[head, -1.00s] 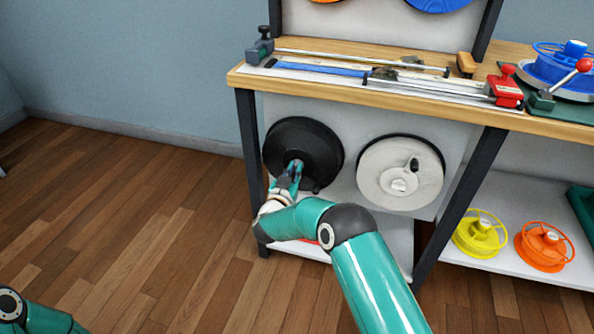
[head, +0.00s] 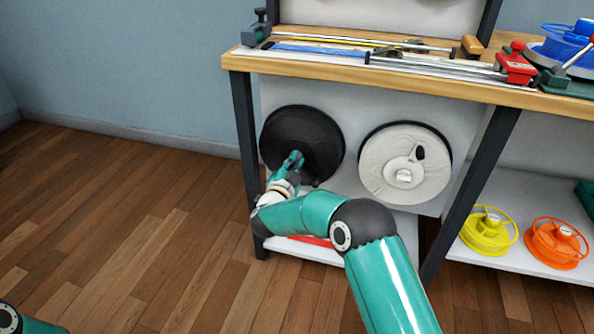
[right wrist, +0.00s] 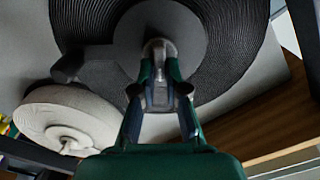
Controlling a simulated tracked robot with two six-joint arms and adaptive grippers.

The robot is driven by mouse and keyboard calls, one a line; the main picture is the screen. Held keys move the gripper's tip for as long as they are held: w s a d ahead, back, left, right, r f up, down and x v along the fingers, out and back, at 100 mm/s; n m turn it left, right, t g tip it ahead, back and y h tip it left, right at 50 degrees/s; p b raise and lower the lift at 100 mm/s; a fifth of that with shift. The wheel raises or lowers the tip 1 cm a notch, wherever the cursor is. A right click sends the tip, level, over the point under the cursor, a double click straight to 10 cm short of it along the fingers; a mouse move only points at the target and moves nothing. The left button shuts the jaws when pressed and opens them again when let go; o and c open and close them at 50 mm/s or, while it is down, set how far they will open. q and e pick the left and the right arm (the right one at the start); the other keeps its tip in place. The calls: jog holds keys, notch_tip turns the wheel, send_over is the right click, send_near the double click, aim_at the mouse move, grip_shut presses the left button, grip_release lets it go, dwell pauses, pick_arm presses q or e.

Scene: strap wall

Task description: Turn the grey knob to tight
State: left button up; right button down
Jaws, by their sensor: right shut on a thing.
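The grey knob (right wrist: 159,48) shows in the right wrist view at the hub of a large black reel (right wrist: 235,40). In the head view the black reel (head: 300,132) hangs under the bench at the left, and my gripper hides its hub. My right gripper (right wrist: 160,88) is shut on the grey knob, its two fingers on either side of it. It also shows in the head view (head: 292,162) in front of the black reel. No marking for tight is legible. My left gripper is out of view; only a piece of my left arm shows at the bottom left.
A white reel (head: 385,185) with a crank and pale hub hangs right of the black one. Above is the wooden bench top (head: 345,78) with rods and a red clamp (head: 515,68). Yellow (head: 486,240) and orange (head: 553,246) spools stand on the lower shelf. Floor at left is clear.

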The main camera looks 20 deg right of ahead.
jog(key=shift+s+d+f+m+b, duration=0.1)
jog(key=shift+d+f+m+b, duration=0.1)
jog(key=shift+m+b, duration=1.1)
jog(key=shift+s+d+f+m+b, duration=0.15)
jog(key=shift+m+b, duration=0.55)
jog(key=shift+m, duration=1.05)
jog(key=shift+d+f+m+b, duration=0.1)
jog(key=shift+f+m+b, duration=0.15)
jog(key=shift+m+b, duration=1.05)
jog(key=shift+m+p, duration=0.3)
jog(key=shift+m, duration=0.15)
jog(key=c, duration=1.2)
grip_release()
jog(key=shift+a+r, duration=0.1)
jog(key=shift+a, duration=0.05)
jog(key=shift+a, duration=0.1)
